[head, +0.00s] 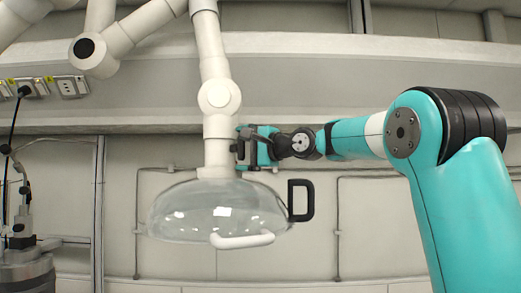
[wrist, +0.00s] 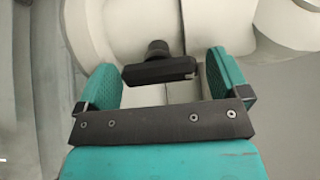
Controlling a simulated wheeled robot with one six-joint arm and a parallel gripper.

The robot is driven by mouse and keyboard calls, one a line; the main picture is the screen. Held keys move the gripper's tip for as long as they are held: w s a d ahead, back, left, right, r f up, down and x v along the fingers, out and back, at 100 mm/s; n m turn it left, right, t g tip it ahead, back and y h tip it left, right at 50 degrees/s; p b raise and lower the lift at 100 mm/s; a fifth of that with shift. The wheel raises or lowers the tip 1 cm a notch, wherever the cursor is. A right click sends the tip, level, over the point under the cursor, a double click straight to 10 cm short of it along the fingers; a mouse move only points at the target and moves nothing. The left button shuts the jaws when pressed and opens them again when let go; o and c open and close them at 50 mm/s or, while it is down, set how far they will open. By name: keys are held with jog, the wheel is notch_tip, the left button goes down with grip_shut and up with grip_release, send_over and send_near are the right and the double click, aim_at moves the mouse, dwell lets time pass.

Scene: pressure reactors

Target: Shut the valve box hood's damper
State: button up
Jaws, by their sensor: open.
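The hood is a clear dome (head: 185,215) with a white front handle (head: 242,240), hanging from a jointed white pipe (head: 218,128) in the head view. A black damper lever (wrist: 160,71) on a short round stem shows against the white pipe in the wrist view. My gripper (head: 246,148) is at the pipe's right side, just above the dome. Its teal fingers (wrist: 160,72) are open. The lever lies crosswise between them in the wrist view, its right end close to the right finger. I cannot tell whether they touch. In the head view my gripper partly hides the lever.
A black D-shaped handle (head: 301,201) stands at the dome's right edge, below my gripper. More white ducting (head: 120,38) is at upper left. Metal equipment (head: 24,262) stands at lower left. The wall behind carries thin pipes.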

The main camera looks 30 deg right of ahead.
jog(key=b+v, duration=0.7)
jog(key=v, duration=1)
